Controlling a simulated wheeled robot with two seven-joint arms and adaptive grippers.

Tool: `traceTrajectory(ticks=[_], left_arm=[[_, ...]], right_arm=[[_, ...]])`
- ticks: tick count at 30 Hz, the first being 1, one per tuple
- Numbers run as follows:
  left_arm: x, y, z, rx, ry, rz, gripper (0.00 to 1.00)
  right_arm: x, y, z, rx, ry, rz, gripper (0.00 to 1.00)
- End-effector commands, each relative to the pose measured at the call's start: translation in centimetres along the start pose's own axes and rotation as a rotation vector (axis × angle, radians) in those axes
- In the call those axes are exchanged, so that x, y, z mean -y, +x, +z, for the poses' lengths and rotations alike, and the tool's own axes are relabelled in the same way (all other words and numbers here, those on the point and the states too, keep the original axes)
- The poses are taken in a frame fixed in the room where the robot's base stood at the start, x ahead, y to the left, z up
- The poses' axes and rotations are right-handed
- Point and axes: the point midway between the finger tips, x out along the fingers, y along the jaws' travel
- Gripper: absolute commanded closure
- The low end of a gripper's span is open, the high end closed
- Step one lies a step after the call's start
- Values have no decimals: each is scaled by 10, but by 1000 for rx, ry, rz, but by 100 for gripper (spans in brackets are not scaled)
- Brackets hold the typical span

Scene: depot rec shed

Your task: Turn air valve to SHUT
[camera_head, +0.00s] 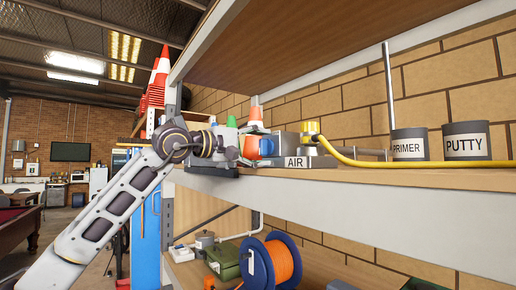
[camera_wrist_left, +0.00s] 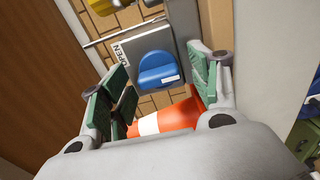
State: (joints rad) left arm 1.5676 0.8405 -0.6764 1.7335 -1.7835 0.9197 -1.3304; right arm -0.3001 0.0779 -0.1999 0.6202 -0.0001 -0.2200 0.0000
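The air valve is a grey box with an AIR label (camera_head: 296,162) on the shelf in the head view. Its blue knob (camera_head: 267,147) faces my left gripper (camera_head: 238,143). In the left wrist view the blue knob (camera_wrist_left: 157,70) sits on a grey plate (camera_wrist_left: 186,24) with an OPEN label at its left edge. The knob bears a small white label. My left gripper (camera_wrist_left: 160,84) is open, its green-padded fingers to either side of the knob in the picture and apart from it. No SHUT label is visible. My right gripper is not in view.
An orange-and-white cone (camera_wrist_left: 170,118) shows low between the fingers. A yellow hose (camera_head: 400,163) runs right from a brass fitting (camera_head: 311,138). PRIMER (camera_head: 409,144) and PUTTY (camera_head: 466,141) tins stand at right. An orange cable reel (camera_head: 272,265) is below.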

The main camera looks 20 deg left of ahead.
Motion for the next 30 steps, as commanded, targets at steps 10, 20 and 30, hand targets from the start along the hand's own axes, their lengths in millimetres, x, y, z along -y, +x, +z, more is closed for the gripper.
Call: traceTrajectory(ticks=[10, 20, 30], left_arm=[[-1, -2, 0, 0, -1, 2, 38], [-1, -22, -1, -2, -1, 2, 38], [0, -58, -1, -2, 0, 1, 38]], right_arm=[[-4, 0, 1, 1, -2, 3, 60], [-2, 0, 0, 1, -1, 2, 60], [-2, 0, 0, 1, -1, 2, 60]])
